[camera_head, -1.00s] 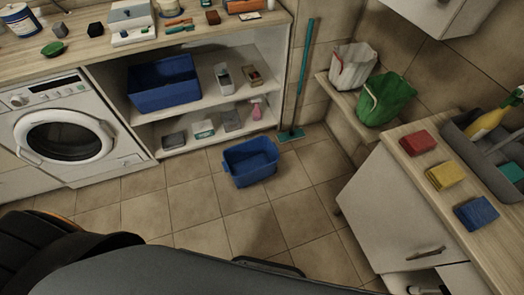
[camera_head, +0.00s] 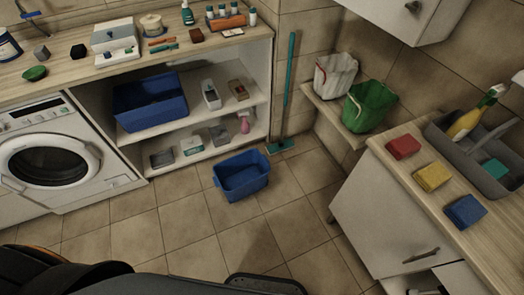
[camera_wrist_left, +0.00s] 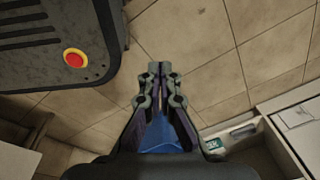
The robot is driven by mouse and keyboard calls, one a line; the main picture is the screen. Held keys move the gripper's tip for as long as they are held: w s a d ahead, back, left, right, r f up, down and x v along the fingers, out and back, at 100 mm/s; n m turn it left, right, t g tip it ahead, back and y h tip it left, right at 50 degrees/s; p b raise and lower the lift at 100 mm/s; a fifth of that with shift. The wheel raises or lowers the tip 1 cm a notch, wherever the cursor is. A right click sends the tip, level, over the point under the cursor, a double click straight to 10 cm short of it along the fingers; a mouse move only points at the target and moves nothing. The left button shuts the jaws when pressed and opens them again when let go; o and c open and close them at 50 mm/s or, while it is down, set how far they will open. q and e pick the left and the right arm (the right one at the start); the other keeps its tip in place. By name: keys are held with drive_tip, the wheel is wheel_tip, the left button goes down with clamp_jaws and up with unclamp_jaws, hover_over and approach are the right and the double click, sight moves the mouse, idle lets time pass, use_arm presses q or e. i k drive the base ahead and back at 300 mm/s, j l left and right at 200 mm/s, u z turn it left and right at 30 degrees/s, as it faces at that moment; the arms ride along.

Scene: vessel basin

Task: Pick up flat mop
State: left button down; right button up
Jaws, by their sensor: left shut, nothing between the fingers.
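The flat mop (camera_head: 288,95) stands upright in the head view, its thin teal handle leaning against the wall beside the shelf unit. My left gripper (camera_wrist_left: 160,70) is shut and empty in the left wrist view, above the floor and well apart from the mop as far as I can tell. Only part of my arm shows at the bottom of the head view. My right gripper is not in view.
A blue bucket (camera_head: 242,178) stands on the floor just left of the mop head. A ledge (camera_head: 335,112) with a white and a green bucket (camera_head: 368,108) is to the right. A cabinet (camera_head: 385,215) bounds the right. Floor tiles in front are clear.

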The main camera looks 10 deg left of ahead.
sight(286, 145)
drive_tip(key=i+j, duration=0.1)
drive_tip(key=i, duration=0.35)
drive_tip(key=i+j, duration=0.15)
drive_tip(key=i, duration=0.3)
drive_tip(key=i+j, duration=0.1)
drive_tip(key=i, duration=0.35)
drive_tip(key=z, duration=1.2)
